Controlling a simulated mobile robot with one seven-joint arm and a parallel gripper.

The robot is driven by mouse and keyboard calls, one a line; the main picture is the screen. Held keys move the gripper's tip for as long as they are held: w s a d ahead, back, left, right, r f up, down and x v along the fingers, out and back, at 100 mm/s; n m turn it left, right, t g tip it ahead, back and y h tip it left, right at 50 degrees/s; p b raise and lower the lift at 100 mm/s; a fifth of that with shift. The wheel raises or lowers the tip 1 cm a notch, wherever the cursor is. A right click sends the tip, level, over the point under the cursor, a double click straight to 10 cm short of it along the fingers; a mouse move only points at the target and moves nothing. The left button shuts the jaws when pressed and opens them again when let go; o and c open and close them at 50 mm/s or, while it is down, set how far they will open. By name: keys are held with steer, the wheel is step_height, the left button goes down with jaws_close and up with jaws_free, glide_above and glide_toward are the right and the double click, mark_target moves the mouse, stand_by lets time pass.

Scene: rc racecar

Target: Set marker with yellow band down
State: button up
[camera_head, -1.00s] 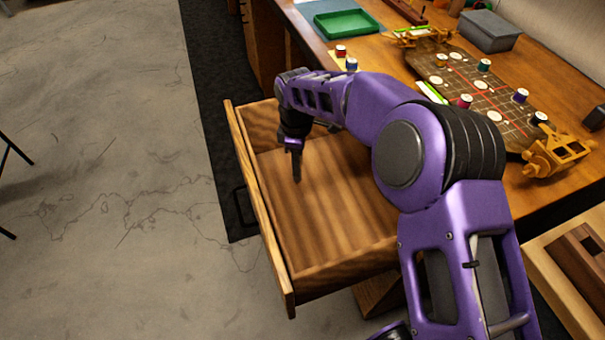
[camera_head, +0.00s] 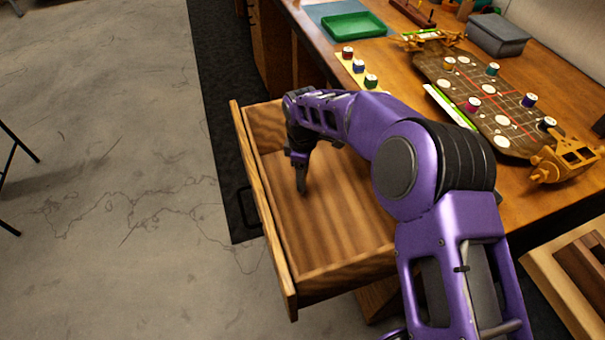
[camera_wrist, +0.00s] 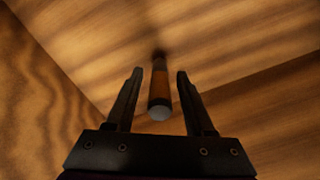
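A marker (camera_wrist: 160,88) shows between my gripper's fingers in the wrist view. My gripper (camera_wrist: 159,72) is open, with a visible gap between each finger and the marker. In the head view my gripper (camera_head: 301,190) points down inside the drawer, and the marker cannot be made out there.
The drawer's front panel (camera_head: 262,205) and side walls surround my gripper. The desk (camera_head: 400,60) above holds a green tray (camera_head: 352,25), a grey box (camera_head: 497,35), a row of small coloured spools (camera_head: 359,66) and a dark board (camera_head: 480,95). The drawer floor looks otherwise bare.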

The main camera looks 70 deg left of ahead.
steer(key=shift+r, duration=0.1)
step_height(320, 180, up, 12)
steer(key=shift+r+p, duration=0.1)
steer(key=shift+p, duration=0.7)
